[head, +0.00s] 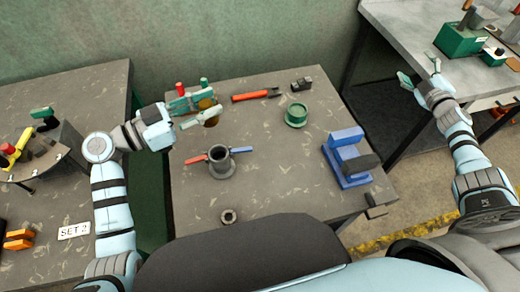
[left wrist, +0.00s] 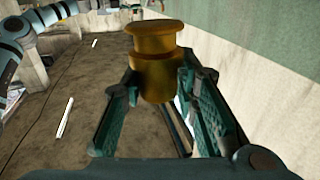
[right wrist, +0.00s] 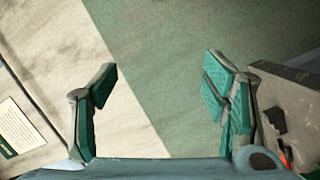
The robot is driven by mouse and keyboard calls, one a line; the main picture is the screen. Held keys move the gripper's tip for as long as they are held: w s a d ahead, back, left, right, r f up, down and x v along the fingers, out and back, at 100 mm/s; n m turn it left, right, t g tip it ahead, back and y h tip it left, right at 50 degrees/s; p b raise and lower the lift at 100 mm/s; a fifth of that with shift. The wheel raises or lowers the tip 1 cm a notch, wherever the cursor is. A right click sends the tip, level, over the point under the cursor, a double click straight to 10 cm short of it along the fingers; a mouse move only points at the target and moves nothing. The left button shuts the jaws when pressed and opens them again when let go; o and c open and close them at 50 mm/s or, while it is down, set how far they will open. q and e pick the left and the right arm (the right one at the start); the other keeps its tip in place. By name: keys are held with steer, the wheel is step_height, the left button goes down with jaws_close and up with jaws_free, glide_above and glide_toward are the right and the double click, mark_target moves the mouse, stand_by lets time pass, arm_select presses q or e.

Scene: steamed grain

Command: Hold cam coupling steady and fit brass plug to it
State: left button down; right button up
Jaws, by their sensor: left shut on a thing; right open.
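The cam coupling (head: 219,160) is a dark grey flanged cylinder with a red lever arm out to the left and a blue one to the right. It stands upright on the middle table, open end up, with no gripper on it. My left gripper (head: 203,108) is shut on the brass plug (left wrist: 155,62), above the table and behind the coupling. The plug is yellow brass with a wider stepped head, largely clear of the jaws in the left wrist view. My right gripper (head: 421,70) is open and empty, far right; its spread fingers (right wrist: 160,95) show in the right wrist view.
On the middle table (head: 280,190) are a blue vise (head: 347,160), a green ring-shaped part (head: 296,115), an orange-handled tool (head: 256,95), a black block (head: 302,85) and a small grey ring (head: 228,216). Red and green pieces (head: 180,89) stand behind my left gripper. Side tables flank it.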

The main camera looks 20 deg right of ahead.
steer(key=w+a+r+n+t+y, duration=0.2)
steer(key=w+a+r+y, duration=0.1)
steer(key=r, duration=0.4)
arm_select(q)
steer(key=shift+w, duration=0.1)
steer(key=shift+a, duration=0.1)
arm_select(e)
steer(key=a+f+m+y, duration=0.2)
steer(key=a+m+y, duration=0.15)
steer(key=a, duration=0.85)
steer(key=a+f+m+g+y, duration=0.1)
steer(key=a+f+m+y, duration=0.2)
steer(key=a, duration=1)
steer(key=a+f+m+y, duration=0.2)
steer(key=a+y, duration=0.3)
steer(key=a, duration=0.7)
steer(key=n+g+y, duration=0.3)
steer(key=n+g, duration=0.7)
steer(key=g, duration=0.2)
glide_toward(211, 154)
steer(key=x, duration=0.7)
steer(key=shift+w+a+f, duration=0.15)
steer(key=shift+a+f, duration=0.05)
steer(key=shift+a, duration=0.1)
